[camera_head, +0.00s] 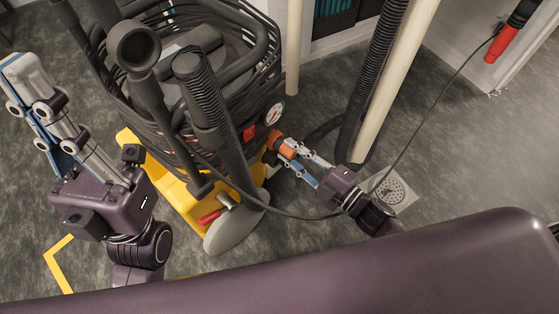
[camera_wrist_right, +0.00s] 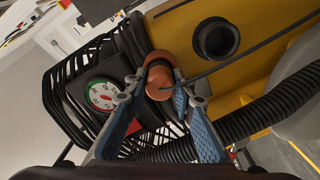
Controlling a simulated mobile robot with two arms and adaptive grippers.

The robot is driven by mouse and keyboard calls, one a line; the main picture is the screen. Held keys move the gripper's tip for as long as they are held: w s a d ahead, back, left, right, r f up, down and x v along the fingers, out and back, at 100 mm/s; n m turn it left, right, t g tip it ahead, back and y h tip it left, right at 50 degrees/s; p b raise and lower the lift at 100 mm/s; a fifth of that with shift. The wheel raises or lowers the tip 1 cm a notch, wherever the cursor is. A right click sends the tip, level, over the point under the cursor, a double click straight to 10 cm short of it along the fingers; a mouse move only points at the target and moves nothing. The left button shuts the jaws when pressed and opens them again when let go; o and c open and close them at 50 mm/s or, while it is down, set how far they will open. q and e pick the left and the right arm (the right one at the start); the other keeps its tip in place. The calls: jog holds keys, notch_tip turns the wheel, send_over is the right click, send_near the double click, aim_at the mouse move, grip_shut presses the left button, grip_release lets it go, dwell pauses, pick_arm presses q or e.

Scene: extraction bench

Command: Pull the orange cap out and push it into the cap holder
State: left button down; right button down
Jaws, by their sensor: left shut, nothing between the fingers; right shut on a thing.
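The orange cap (camera_head: 287,151) is between the fingertips of my right gripper (camera_head: 293,149), at the right side of the black and yellow machine. In the right wrist view the cap (camera_wrist_right: 159,82) sits between the two blue-padded fingers of the right gripper (camera_wrist_right: 158,90), shut on it. Whether the cap is still seated is unclear. My left gripper (camera_head: 22,85) is shut and empty at the far left.
The machine (camera_head: 165,187) carries black hoses and a gauge (camera_head: 274,113), which also shows in the right wrist view (camera_wrist_right: 101,95). A pale post (camera_head: 392,70) with a ribbed hose stands to its right. A floor drain (camera_head: 394,192) lies near my right wrist.

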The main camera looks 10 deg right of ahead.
jog(key=shift+w+a, duration=0.3)
jog(key=shift+w, duration=0.15)
jog(key=c, duration=1.5)
grip_release()
jog(key=shift+c, duration=0.2)
jog(key=v, duration=1.2)
jog(key=shift+s, duration=0.1)
